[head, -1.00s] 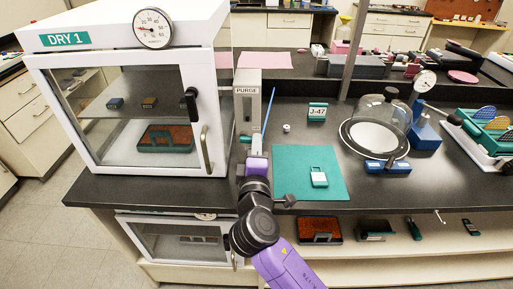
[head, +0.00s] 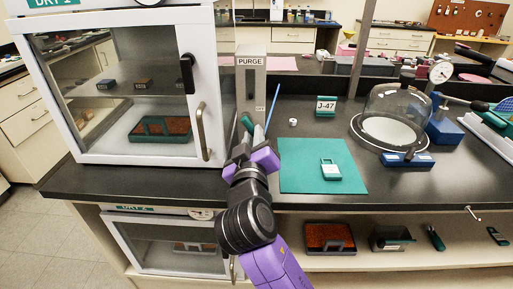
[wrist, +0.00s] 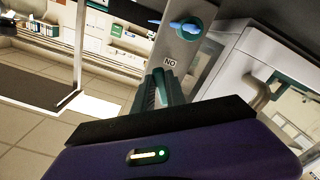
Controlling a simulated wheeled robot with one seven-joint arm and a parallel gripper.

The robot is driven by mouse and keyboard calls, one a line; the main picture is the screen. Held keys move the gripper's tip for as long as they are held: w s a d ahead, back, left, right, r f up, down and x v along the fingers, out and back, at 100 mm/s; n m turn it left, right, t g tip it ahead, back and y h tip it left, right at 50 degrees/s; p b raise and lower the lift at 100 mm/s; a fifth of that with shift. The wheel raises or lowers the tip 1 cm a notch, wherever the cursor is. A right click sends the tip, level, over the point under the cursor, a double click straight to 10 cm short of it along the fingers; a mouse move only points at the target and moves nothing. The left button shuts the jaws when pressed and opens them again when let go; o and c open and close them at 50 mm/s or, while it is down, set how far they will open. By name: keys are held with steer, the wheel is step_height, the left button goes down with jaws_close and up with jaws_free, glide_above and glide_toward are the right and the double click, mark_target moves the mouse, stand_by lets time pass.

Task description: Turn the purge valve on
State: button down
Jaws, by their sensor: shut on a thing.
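The purge valve panel (head: 251,85) is a narrow grey upright post labelled PURGE, just right of the white dry box. A teal handle-like part (head: 247,122) shows low on it, just above my gripper (head: 250,150). My gripper is shut at this part, and the jaws and wrist hide most of the contact. In the wrist view, a ribbed dark finger and a teal piece (wrist: 160,88) lie against the grey panel. Above them is a small label (wrist: 170,62), which reads as NO or an upside-down ON. Above the label is a round teal hub with a blue lever (wrist: 187,27).
The dry box (head: 130,85) with its door handle stands close on the left. A teal mat (head: 300,165) with a padlock-shaped item, the J-47 tag (head: 326,105) and a glass bell jar (head: 395,110) are to the right. A thin blue rod (head: 273,108) is just beyond my gripper.

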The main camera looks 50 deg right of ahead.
steer(key=m+b, duration=0.1)
steer(key=b, duration=0.1)
steer(key=w+f+m+b, duration=0.1)
steer(key=m, duration=0.1)
steer(key=shift+a+m+b, duration=0.3)
steer(key=shift+a+b, duration=0.1)
steer(key=shift+w+a+r+m+b, duration=0.1)
steer(key=shift+w+a+m+b, duration=0.05)
steer(key=shift+m+b, duration=0.65)
steer(key=shift+w+a+m+b, duration=0.1)
steer(key=shift+w+m+b, duration=0.05)
steer(key=shift+m+b, duration=0.6)
steer(key=c, duration=1.4)
jaws_free()
steer(key=shift+o, duration=0.2)
steer(key=shift+r, duration=0.1)
steer(key=v, duration=0.8)
steer(key=shift+w, duration=0.1)
